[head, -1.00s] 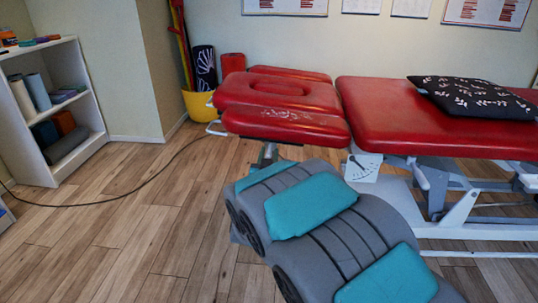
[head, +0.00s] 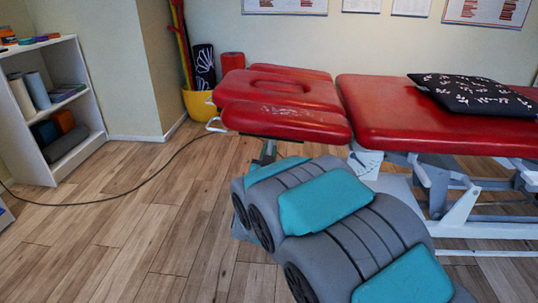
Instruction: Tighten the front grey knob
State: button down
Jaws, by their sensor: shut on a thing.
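The red treatment couch (head: 400,115) stands across the right and middle of the head view. Its red head section (head: 275,95) has a face opening and sits at the couch's left end. A pale support (head: 268,150) shows under the head section, just above my arm. A white plate (head: 368,163) sits under the joint between the head section and the couch, partly covered by my arm. I cannot make out the front grey knob. My grey and teal arm reaches from the lower right towards the underside of the head section. My gripper is hidden behind the arm.
A patterned black cushion (head: 475,97) lies on the couch. A white shelf unit (head: 45,110) stands at the left. A yellow bucket (head: 197,106) with rolled mats stands by the wall. A dark cable (head: 110,200) crosses the wooden floor, otherwise clear at left.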

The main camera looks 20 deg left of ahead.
jog(key=m+b, duration=0.1)
jog(key=b, duration=0.1)
jog(key=m+b, duration=0.2)
jog(key=shift+f, duration=0.3)
jog(key=m+b, duration=0.5)
jog(key=shift+d+m, duration=0.15)
jog(key=shift+m, duration=0.25)
jog(key=m+b, duration=0.3)
jog(key=m, duration=0.1)
jog(key=shift+f+m+b, duration=0.1)
jog(key=shift+m+b, duration=1.1)
jog(key=shift+m, duration=0.9)
jog(key=c, duration=0.8)
grip_release()
